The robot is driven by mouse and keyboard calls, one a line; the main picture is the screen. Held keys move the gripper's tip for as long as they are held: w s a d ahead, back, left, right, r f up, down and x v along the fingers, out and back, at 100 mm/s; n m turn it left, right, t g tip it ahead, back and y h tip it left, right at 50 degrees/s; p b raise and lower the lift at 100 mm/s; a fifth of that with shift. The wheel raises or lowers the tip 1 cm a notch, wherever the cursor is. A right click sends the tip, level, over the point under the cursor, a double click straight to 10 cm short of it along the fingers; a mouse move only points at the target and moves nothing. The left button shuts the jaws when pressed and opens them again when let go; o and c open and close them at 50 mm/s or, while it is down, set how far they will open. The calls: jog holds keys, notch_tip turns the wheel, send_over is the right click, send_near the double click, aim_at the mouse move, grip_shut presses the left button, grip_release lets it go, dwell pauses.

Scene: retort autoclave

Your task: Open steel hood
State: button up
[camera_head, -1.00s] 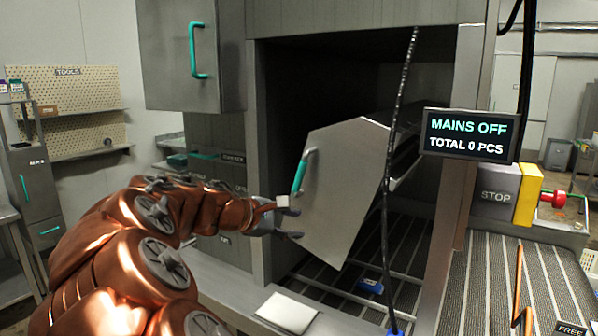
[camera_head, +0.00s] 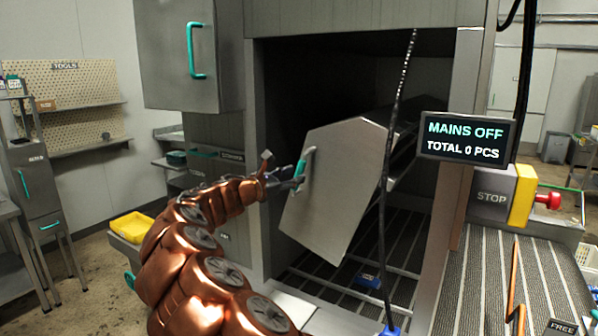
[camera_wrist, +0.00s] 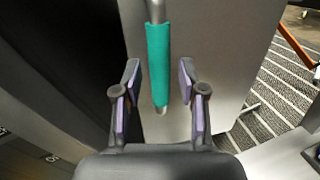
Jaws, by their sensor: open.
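The steel hood (camera_head: 335,190) is a grey tilted box-like cover inside the dark chamber, with a pointed front plate. Its teal handle (camera_head: 304,168) is on the left edge of that plate. My gripper (camera_head: 292,175) is at the handle in the head view, reaching in from the left. In the wrist view the teal handle (camera_wrist: 159,62) runs between the two open fingers of my gripper (camera_wrist: 158,85), with a gap on each side. The hood's grey plate (camera_wrist: 215,50) lies behind it.
A black cable (camera_head: 385,200) hangs in front of the hood's right side. A display reading MAINS OFF (camera_head: 467,137) and a STOP box (camera_head: 494,195) with a red button (camera_head: 548,200) stand at right. A cabinet door (camera_head: 165,55) with a teal handle is above left.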

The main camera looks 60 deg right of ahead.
aim_at(299, 174)
jog(key=shift+s+d+p, duration=0.15)
jog(key=shift+d, duration=0.65)
jog(key=shift+s+d+p, duration=0.1)
jog(key=shift+d+p, duration=0.05)
jog(key=shift+d, duration=0.65)
grip_shut()
